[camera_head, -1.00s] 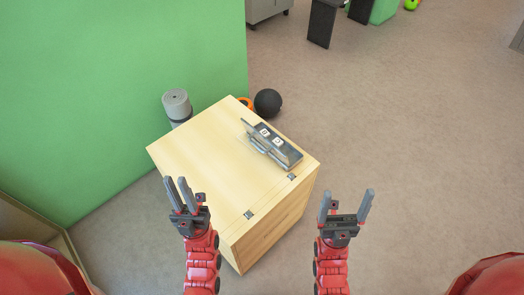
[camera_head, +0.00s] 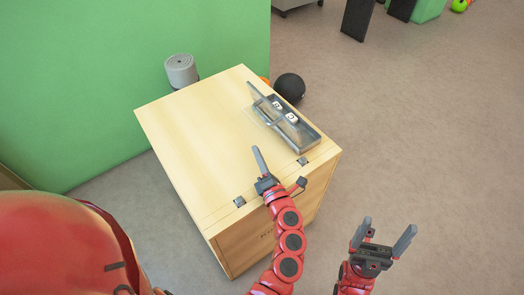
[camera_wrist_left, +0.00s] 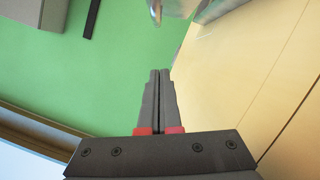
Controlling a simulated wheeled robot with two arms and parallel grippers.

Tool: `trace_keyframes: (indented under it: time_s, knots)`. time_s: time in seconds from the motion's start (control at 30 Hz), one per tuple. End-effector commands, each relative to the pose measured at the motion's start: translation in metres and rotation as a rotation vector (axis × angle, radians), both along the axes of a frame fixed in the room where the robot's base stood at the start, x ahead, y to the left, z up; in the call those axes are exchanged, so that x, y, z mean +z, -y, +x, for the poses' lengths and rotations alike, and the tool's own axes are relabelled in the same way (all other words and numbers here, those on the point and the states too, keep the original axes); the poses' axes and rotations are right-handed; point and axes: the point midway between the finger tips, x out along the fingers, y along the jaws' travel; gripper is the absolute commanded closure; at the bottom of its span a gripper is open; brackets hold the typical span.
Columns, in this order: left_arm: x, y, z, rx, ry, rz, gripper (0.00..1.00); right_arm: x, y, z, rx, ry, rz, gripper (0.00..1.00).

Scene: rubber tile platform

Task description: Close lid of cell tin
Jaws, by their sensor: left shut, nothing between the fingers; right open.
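The cell tin (camera_head: 312,143) is a dark grey, narrow tin on top of the wooden chest, near its right edge. Its see-through lid (camera_head: 262,108) stands open, tilted up along the tin's left side. Two small white pieces (camera_head: 291,117) show in the tin. My left gripper (camera_head: 257,150) is shut and empty above the chest top, near and below the lid in the head view. Its closed fingers (camera_wrist_left: 160,75) point toward a shiny grey part at the top edge of the left wrist view, probably the tin. My right gripper (camera_head: 386,230) is open and empty, right of the chest.
The wooden chest (camera_head: 185,130) has dark hinges along its front edge. A green wall (camera_head: 120,60) stands behind and left. A grey roll (camera_head: 181,70) and a black ball (camera_head: 289,87) are behind the chest. The floor (camera_head: 430,130) at right is clear.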

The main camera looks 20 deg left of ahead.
Motion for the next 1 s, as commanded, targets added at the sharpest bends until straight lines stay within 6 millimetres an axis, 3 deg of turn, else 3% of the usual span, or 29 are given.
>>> trace_keyframes:
  time_s: [0.37, 0.6, 1.0]
  knots:
    - [0.012, -0.051, 0.063, 0.006, 0.004, 0.005, 1.0, 0.003, 0.0, 0.0, 0.0, 0.0, 0.0, 0.14]
    - [0.025, -0.028, 0.083, 0.004, 0.001, 0.004, 1.0, 0.005, 0.0, 0.0, 0.0, 0.0, 0.0, 0.14]
    - [0.027, -0.025, 0.087, 0.005, 0.0, 0.005, 1.0, 0.005, 0.0, 0.0, 0.0, 0.0, 0.0, 0.14]
